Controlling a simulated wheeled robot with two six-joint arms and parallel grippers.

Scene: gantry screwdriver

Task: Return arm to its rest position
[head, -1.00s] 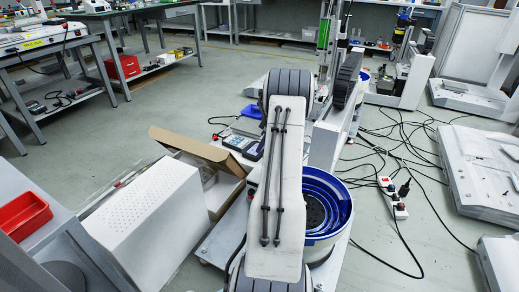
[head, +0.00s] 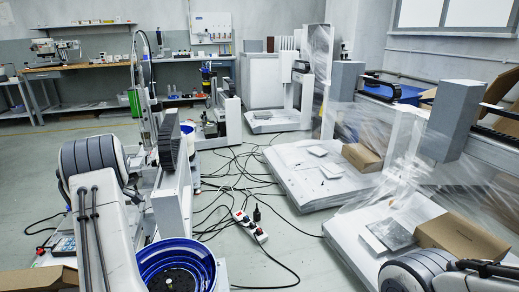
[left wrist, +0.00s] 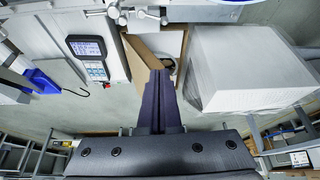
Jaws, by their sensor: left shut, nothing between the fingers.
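My left arm (head: 105,225) stands at the left of the head view, a white link with two dark rods. Its gripper is hidden there. In the left wrist view my left gripper (left wrist: 160,85) shows as two dark fingers pressed together with nothing between them. An open cardboard box (left wrist: 143,50) and a white block-shaped unit (left wrist: 250,68) lie beyond the fingertips, and I cannot tell how far. Part of my right arm (head: 425,272) shows at the bottom right of the head view. Its gripper is out of view.
A blue bowl feeder (head: 178,265) stands right of my left arm, beside an upright machine frame (head: 172,195). Cables and a power strip (head: 249,225) lie on the floor. Plastic-wrapped machines with white bases (head: 300,185) fill the right. A handheld meter (left wrist: 88,52) shows in the wrist view.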

